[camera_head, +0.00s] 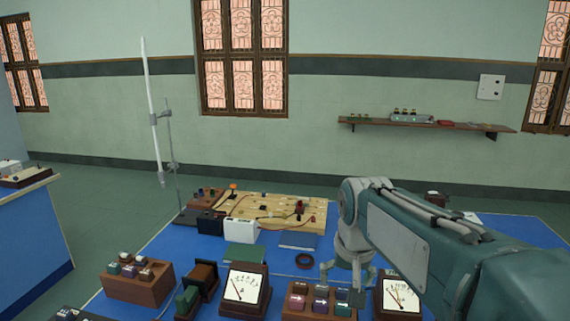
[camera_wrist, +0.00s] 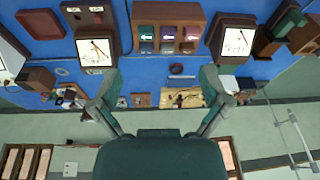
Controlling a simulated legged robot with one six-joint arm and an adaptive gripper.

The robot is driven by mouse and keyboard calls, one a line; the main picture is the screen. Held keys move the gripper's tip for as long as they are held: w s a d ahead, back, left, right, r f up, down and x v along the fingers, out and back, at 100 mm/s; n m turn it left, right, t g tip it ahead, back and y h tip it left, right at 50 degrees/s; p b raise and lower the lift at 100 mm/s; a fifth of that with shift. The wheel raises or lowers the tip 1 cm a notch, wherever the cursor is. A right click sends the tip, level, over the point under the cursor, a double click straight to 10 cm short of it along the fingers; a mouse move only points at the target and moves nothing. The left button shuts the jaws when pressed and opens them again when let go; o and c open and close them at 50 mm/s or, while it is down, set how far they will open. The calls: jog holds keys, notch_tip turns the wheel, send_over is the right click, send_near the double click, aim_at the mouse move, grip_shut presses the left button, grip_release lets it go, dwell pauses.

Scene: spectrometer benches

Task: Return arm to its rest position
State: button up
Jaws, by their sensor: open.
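My gripper (camera_head: 341,282) points down over the front of the blue bench (camera_head: 190,246), at the end of my teal arm (camera_head: 430,240) that reaches in from the right. Its fingers are spread with nothing between them. In the wrist view my gripper (camera_wrist: 158,92) also shows open and empty, with a finger at each side. Below it is a wooden block with several coloured parts (camera_head: 318,301), beside a dial meter (camera_head: 400,296). I cannot judge the exact height of the fingertips above these.
Left of my gripper are another dial meter (camera_head: 243,289), a dark ring (camera_head: 305,261) and a wooden block (camera_head: 137,284). Behind stand a wooden circuit board (camera_head: 275,209), a white box (camera_head: 242,231) and a tall stand with a tube (camera_head: 151,110). A wall shelf (camera_head: 430,125) hangs behind.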

jog(key=s+d+f+t, duration=0.1)
jog(key=s+d+f, duration=0.1)
jog(key=s, duration=0.7)
jog(key=s+d+f+n+t, duration=0.1)
jog(key=s+d+f, duration=0.1)
jog(key=s, duration=0.7)
jog(key=shift+s+f+t, duration=0.15)
jog(key=shift+t, duration=0.25)
jog(key=shift+d, duration=0.1)
dwell(0.6)
